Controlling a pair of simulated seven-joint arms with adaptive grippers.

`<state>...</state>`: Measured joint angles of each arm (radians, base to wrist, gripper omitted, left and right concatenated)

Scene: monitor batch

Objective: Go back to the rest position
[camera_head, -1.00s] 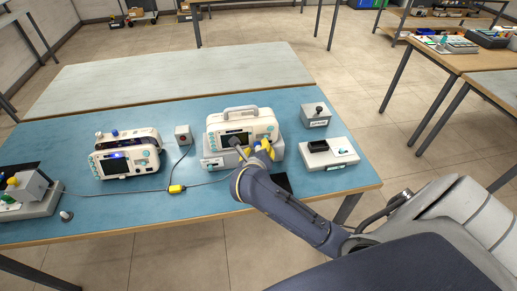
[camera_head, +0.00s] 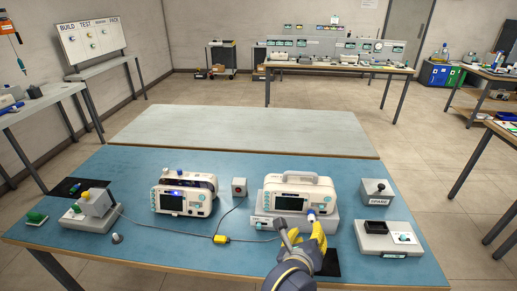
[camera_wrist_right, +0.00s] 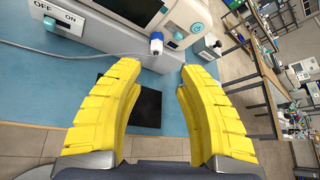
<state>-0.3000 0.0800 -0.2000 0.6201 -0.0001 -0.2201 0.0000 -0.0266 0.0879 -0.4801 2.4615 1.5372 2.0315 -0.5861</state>
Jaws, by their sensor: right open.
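My right gripper (camera_head: 303,237) has yellow fingers and is in front of the right-hand monitor (camera_head: 297,198), near the front of the blue table. In the right wrist view its fingers (camera_wrist_right: 160,68) are spread apart with nothing between them. A blue and white plug or knob (camera_wrist_right: 156,44) on the monitor's front is beyond the fingertips, apart from them; it also shows in the head view (camera_head: 311,215). The monitor sits upright on a grey base (camera_head: 262,226) with an OFF/ON marking. My left gripper is not in view.
A second monitor (camera_head: 184,196) stands on the blue table (camera_head: 190,240) at left, with a red-button box (camera_head: 239,187) between the monitors. A black mat (camera_head: 331,262) lies near the gripper. A SPARE box (camera_head: 377,192) and a white tray unit (camera_head: 388,238) are at right. A cable with a yellow connector (camera_head: 220,239) crosses the table.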

